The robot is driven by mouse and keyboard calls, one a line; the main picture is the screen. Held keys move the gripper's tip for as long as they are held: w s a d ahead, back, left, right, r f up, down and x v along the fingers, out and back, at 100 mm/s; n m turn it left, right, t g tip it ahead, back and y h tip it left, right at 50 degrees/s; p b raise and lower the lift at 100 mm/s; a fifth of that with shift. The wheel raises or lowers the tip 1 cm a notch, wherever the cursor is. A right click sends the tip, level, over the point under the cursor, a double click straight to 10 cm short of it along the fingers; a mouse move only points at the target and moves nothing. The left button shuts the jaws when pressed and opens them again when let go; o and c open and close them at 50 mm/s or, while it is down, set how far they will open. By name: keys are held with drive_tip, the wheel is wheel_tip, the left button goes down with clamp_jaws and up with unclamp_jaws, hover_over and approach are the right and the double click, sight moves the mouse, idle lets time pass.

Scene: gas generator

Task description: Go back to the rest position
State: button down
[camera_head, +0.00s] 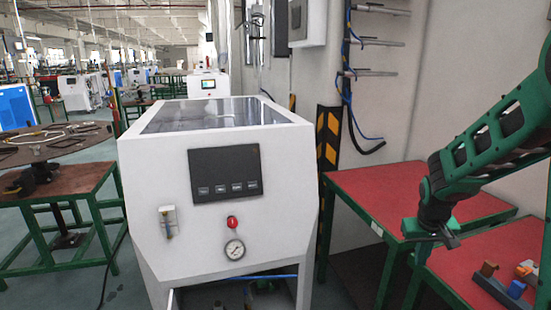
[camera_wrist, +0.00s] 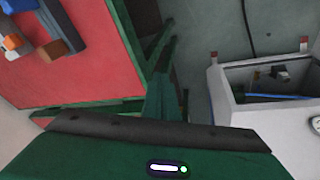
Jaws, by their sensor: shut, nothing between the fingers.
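My gripper (camera_head: 432,236) hangs at the end of my green and black arm on the right of the head view. It is over the gap between the two red-topped tables, above and to the left of the small blocks. It is shut and empty. In the wrist view its green body with a small light fills the bottom edge. The white gas generator (camera_head: 275,153) stands to the left of my gripper, apart from it. Its front has a dark panel (camera_head: 225,174), a red button (camera_head: 232,222) and a round gauge (camera_head: 234,249).
Red-topped tables with green frames (camera_head: 375,190) stand right of the generator. Orange and blue blocks (camera_head: 489,269) lie on the nearer one. The generator's lower opening (camera_wrist: 268,78) shows in the wrist view. A round-topped table (camera_head: 55,145) stands at left. A wall with pipes is behind.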

drive_tip(key=s+r+m, duration=0.1)
drive_tip(key=s+r, duration=0.1)
drive_tip(key=s, duration=0.3)
drive_tip(key=s+d+r+m+g, duration=0.1)
drive_tip(key=s+r, duration=0.1)
drive_tip(key=s, duration=0.4)
drive_tip(key=s+d+r, duration=0.1)
drive_tip(key=s+r, duration=0.2)
drive_tip(key=s, duration=0.3)
drive_tip(key=shift+d+m+y, duration=0.15)
drive_tip(key=shift+m+y, duration=0.25)
drive_tip(key=c, duration=2.3)
unclamp_jaws()
drive_tip(key=s, duration=0.4)
drive_tip(key=s+a+r+m+g, duration=0.1)
drive_tip(key=s, duration=0.4)
drive_tip(key=s+a+r+m+y, duration=0.1)
drive_tip(key=s, duration=0.4)
drive_tip(key=shift+a, duration=0.25)
drive_tip(key=o, duration=0.6)
drive_tip(key=shift+s, duration=0.1)
drive_tip(key=shift+c, duration=0.3)
